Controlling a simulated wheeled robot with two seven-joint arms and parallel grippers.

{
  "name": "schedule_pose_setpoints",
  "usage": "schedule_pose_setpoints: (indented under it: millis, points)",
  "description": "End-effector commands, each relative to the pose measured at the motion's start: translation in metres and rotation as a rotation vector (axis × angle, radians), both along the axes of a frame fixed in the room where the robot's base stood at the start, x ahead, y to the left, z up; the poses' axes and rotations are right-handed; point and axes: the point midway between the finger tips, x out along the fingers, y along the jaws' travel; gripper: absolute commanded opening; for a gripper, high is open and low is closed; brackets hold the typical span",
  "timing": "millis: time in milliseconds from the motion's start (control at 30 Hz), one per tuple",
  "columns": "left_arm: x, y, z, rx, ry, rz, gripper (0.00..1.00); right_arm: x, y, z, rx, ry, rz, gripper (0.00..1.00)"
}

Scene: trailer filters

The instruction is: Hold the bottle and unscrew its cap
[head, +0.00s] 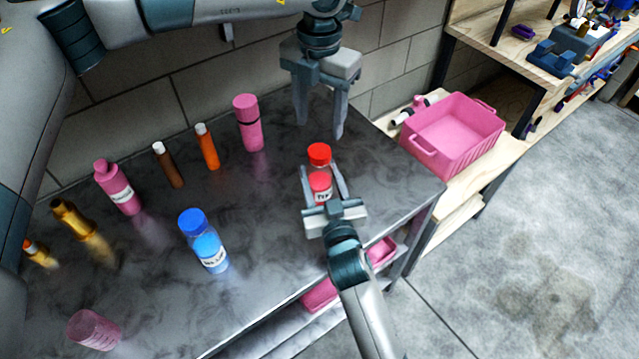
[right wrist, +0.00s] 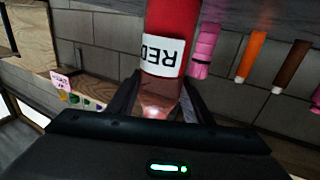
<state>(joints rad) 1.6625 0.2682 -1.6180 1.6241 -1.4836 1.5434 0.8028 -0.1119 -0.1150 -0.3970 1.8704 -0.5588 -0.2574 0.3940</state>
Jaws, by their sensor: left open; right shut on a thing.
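A red bottle (head: 320,187) with a red cap (head: 319,153) and a white label stands upright near the right end of the dark table. My right gripper (head: 323,183) is shut on the bottle's body from the front. In the right wrist view the bottle (right wrist: 172,25) sits between the fingers, its label reading "RED" upside down. My left gripper (head: 320,115) is open and empty, fingers pointing down, above and behind the cap and apart from it. The cap is on the bottle in the head view; it cannot be made out in the wrist view.
A blue bottle (head: 206,244) stands left of the red one. Pink (head: 249,125), orange (head: 207,148) and brown (head: 168,166) bottles stand along the wall. A pink cup (head: 94,330) is at front left. A pink crate (head: 466,138) is on the wooden bench. The table around the red bottle is clear.

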Motion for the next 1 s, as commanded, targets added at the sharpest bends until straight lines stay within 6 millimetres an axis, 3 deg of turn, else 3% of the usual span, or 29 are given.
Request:
schedule_pose_setpoints:
  millis: [367,1000]
  points:
    - [-0.0002,-0.0002,-0.0001,0.0,0.0,-0.14,0.53,-0.0002,0.0,-0.0001,0.0,0.0,0.0,0.0]
    - [-0.0007,-0.0009,-0.0003,-0.001,0.001,-1.03,0.53,-0.0002,0.0,-0.0002,0.0,0.0,0.0,0.0]
